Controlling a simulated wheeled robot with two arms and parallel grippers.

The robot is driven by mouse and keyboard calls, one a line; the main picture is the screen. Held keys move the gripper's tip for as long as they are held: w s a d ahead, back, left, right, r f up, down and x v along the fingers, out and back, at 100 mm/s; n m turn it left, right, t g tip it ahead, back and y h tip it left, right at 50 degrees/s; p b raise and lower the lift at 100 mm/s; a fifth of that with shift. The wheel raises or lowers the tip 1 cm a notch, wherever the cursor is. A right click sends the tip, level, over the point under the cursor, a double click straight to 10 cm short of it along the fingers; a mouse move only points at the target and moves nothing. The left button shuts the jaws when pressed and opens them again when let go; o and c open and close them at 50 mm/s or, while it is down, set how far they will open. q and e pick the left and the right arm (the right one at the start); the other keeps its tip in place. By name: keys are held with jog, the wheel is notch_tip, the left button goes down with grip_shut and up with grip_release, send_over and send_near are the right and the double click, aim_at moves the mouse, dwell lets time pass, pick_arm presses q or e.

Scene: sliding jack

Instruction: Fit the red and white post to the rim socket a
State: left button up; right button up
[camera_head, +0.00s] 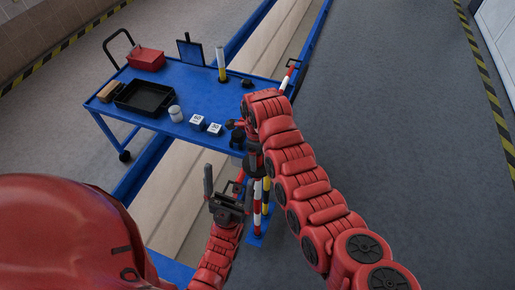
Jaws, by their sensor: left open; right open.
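A red and white post (257,197) stands close beside a yellow and white post (266,196) over a blue base plate (255,241), below the trolley's near right corner. Another red and white post (289,76) leans at the trolley's far right side, by the blue pit rim (310,43). My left gripper (227,188) is open and empty, left of the nearer post. My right gripper (254,163) is open, pointing down above the nearer posts; its fingers are largely hidden, and I cannot tell whether it touches a post. I cannot make out which socket is rim socket a.
A blue trolley (190,84) spans the pit (178,170). It carries a red box (146,59), a black tray (144,97), a white jar (175,113), two labelled blocks (205,124) and an upright yellow and white post (221,64). Grey floor (400,110) at right is clear.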

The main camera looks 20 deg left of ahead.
jog(key=shift+f, duration=0.1)
grip_shut()
dwell(0.4)
dwell(1.0)
